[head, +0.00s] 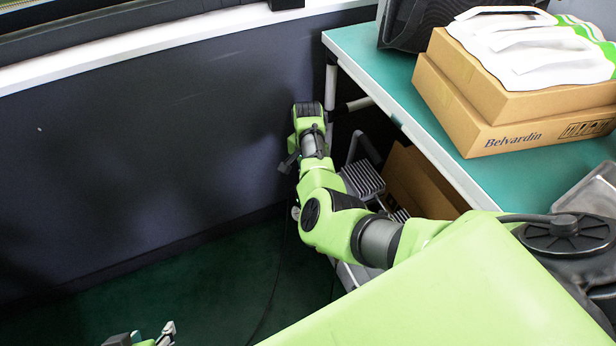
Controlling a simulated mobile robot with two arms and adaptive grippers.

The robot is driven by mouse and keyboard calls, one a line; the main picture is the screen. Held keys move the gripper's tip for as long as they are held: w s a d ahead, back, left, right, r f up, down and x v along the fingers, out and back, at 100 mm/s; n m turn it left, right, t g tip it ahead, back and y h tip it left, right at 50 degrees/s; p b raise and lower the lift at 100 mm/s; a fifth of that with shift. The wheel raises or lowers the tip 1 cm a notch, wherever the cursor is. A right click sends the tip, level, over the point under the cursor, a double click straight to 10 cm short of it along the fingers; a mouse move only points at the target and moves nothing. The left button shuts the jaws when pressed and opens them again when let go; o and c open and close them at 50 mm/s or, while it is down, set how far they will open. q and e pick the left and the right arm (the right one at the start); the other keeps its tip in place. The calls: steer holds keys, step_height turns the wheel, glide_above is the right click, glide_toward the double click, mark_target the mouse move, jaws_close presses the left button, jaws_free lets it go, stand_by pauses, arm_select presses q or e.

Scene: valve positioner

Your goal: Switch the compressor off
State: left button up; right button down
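A grey finned metal unit (362,180), which looks like the compressor, stands under the teal-topped bench. My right arm crosses in front and covers much of it. I cannot make out its switch. The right arm reaches in from the lower right, and its wrist is beside the bench's corner leg. A small dark part that may be the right gripper (289,163) shows left of the wrist, mostly hidden; its opening is unclear. My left gripper (167,330) shows only in part at the bottom left edge, well away from the bench, and its opening cannot be judged.
The bench (375,67) carries cardboard boxes (510,115) with a white-green bag (535,50), a dark case (425,22) and a clear tray (592,190). A brown box (420,185) is underneath. A dark wall (130,150) stands left; green floor (225,285) is open below it.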

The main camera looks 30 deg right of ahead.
steer(key=shift+d+r+n+p, duration=0.1)
steer(key=shift+r+n+p, duration=0.05)
steer(key=shift+n+p, duration=0.45)
arm_select(q)
steer(key=shift+s+a+g+p, duration=0.9)
steer(key=shift+s+g, duration=0.5)
steer(key=shift+s, duration=1.65)
arm_select(e)
steer(key=shift+n, duration=1)
steer(key=n+p, duration=0.3)
steer(key=n, duration=0.3)
steer(key=shift+w+n, duration=0.15)
steer(key=shift+n, duration=0.25)
arm_select(q)
step_height(320, 180, down, 14)
steer(key=g, duration=0.1)
steer(key=shift+w+d+f+y+p, duration=0.2)
steer(key=shift+w+d+y+p, duration=0.1)
steer(key=shift+w+p, duration=0.1)
arm_select(e)
steer(key=shift+a+n, duration=0.25)
steer(key=shift+n, duration=1.55)
arm_select(q)
steer(key=shift+s+f, duration=0.1)
steer(key=shift+s, duration=0.05)
arm_select(e)
steer(key=c, duration=2.2)
jaws_free()
